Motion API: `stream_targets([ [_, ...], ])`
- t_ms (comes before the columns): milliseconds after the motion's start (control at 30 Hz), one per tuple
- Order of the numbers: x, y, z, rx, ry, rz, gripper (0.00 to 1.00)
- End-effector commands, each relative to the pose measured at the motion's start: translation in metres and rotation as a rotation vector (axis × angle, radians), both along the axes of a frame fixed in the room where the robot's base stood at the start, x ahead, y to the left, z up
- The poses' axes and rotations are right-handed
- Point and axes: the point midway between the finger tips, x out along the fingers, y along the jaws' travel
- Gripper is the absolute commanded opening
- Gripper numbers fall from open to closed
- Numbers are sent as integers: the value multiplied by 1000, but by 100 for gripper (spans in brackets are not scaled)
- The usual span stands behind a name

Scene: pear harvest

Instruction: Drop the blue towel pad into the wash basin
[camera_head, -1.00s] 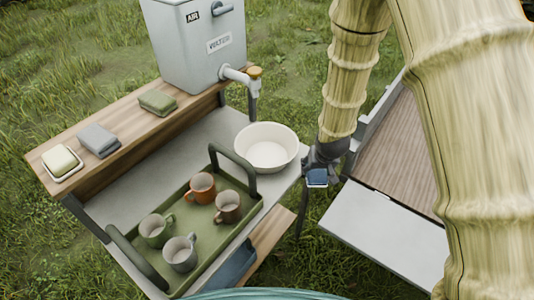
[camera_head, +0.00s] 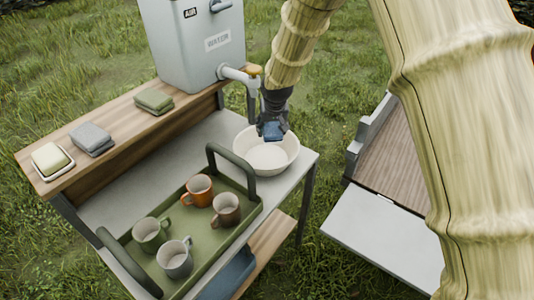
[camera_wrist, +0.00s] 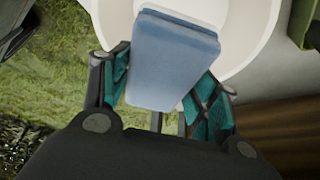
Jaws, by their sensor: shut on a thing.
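My gripper (camera_head: 272,124) is shut on the blue towel pad (camera_head: 273,131). The gripper and pad hide part of the basin's inside.
A water tank (camera_head: 200,45) with a tap (camera_head: 240,75) stands behind the basin. A green tray (camera_head: 225,232) with a tall handle (camera_head: 232,150) holds several mugs beside it. Green (camera_head: 154,100) and grey (camera_head: 91,137) pads and a soap dish (camera_head: 50,160) lie on the shelf.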

Motion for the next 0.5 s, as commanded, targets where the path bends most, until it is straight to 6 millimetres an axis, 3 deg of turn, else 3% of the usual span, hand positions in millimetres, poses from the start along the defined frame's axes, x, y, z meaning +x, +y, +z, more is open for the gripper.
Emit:
stream_targets([
  [500, 0, 0, -50, 0, -1, 0, 34],
])
